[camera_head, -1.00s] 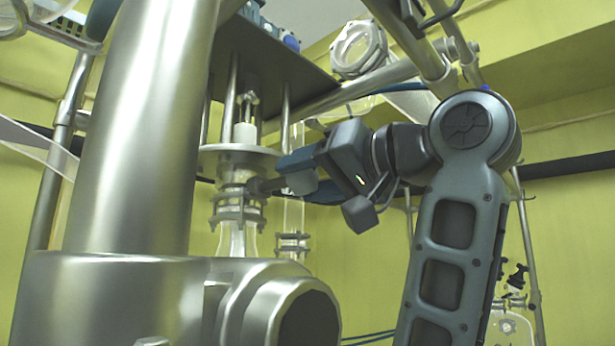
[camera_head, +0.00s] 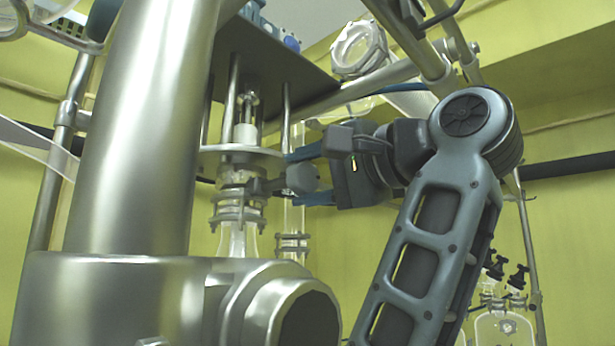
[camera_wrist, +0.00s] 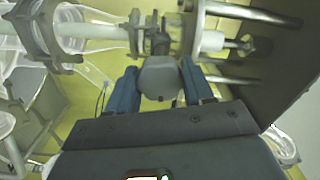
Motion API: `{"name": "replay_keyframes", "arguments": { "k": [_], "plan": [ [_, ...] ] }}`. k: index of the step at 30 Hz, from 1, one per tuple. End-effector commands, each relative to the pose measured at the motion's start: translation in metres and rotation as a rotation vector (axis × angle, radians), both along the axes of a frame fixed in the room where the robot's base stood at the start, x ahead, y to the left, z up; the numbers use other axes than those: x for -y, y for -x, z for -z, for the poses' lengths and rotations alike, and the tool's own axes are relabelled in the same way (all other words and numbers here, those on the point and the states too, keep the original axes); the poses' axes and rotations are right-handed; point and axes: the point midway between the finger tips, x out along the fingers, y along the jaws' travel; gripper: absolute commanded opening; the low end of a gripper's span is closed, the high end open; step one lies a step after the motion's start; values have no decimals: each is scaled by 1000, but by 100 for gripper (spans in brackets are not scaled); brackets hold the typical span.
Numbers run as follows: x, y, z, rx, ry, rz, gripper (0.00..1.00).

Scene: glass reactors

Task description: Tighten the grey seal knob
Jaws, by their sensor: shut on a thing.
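The grey seal knob (camera_head: 302,178) sticks out to the right from the side of the glass assembly, on a short grey stem (camera_head: 262,186). In the wrist view the knob (camera_wrist: 158,78) lies between the two blue fingers. My gripper (camera_head: 297,178) reaches in from the right, with one finger above the knob and one below in the head view. My gripper (camera_wrist: 160,68) is shut on the knob. The contact faces of the fingers are hard to see.
A round metal flange (camera_head: 240,155) and a dark plate (camera_head: 265,50) sit above the knob. A clamp ring (camera_head: 238,212) and glass neck are below. A thin glass tube (camera_head: 292,235) stands close by. A large steel column (camera_head: 145,130) fills the left.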

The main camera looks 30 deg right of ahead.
Motion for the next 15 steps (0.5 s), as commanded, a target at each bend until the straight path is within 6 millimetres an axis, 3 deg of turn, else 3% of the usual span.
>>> {"name": "replay_keyframes", "arguments": {
  "k": [15],
  "plan": [
    [-1, 0, 4, -25, -48, -3, 21]
  ]
}}
